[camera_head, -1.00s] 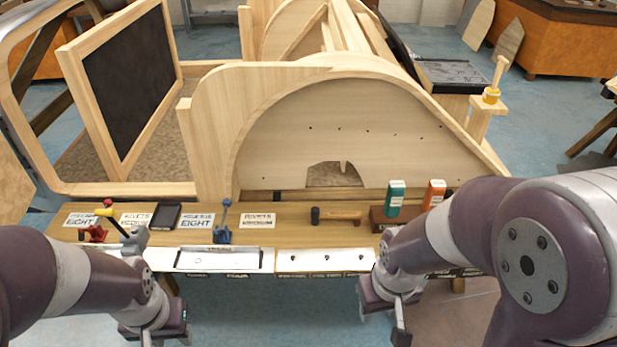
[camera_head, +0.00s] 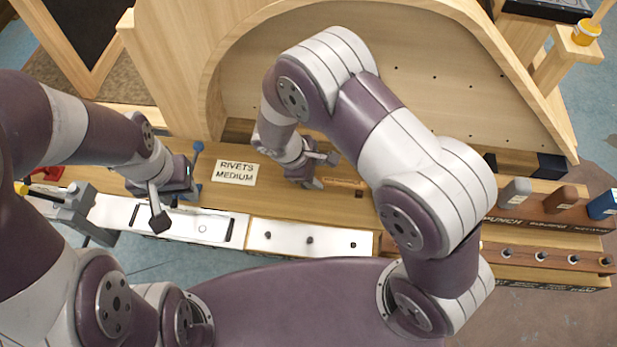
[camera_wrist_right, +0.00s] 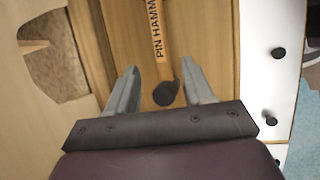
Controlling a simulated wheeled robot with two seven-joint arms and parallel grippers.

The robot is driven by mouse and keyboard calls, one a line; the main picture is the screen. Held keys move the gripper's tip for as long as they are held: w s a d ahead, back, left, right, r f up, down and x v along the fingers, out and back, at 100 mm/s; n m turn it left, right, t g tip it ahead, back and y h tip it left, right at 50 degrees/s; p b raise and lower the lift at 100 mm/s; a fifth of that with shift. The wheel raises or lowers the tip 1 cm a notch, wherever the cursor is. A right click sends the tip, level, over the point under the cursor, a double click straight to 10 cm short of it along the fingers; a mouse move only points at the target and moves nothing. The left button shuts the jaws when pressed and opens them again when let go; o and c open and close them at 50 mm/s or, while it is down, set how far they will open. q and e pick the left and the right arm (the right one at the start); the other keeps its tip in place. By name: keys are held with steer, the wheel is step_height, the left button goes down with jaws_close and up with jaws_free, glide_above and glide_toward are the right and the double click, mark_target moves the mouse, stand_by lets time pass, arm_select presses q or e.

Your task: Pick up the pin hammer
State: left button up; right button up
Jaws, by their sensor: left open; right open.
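The pin hammer lies flat on the wooden bench. In the right wrist view its dark head (camera_wrist_right: 165,94) sits between the finger tips, and its lettered wooden handle (camera_wrist_right: 156,32) runs away from my gripper. In the head view only part of the orange-brown handle (camera_head: 345,184) shows; my right gripper hides the head. My right gripper (camera_head: 317,170), also in the wrist view (camera_wrist_right: 160,84), is open, with one finger on each side of the hammer head. I cannot tell the exact height gap. My left gripper (camera_head: 165,203) is open and empty over the bench's left part.
A "Rivets Medium" label (camera_head: 235,171) lies left of my right gripper. A white strip with dark knobs (camera_head: 280,238) runs along the bench front. A curved wooden frame panel (camera_head: 450,90) stands behind. Boxes (camera_head: 560,199) stand in a rack at right.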

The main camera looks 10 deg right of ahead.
mark_target(323, 179)
steer(key=x, duration=0.4)
steer(key=shift+s+f, duration=0.1)
steer(key=shift+f, duration=0.2)
steer(key=shift+s+r, duration=0.1)
steer(key=shift+c, duration=1.2)
jaws_close()
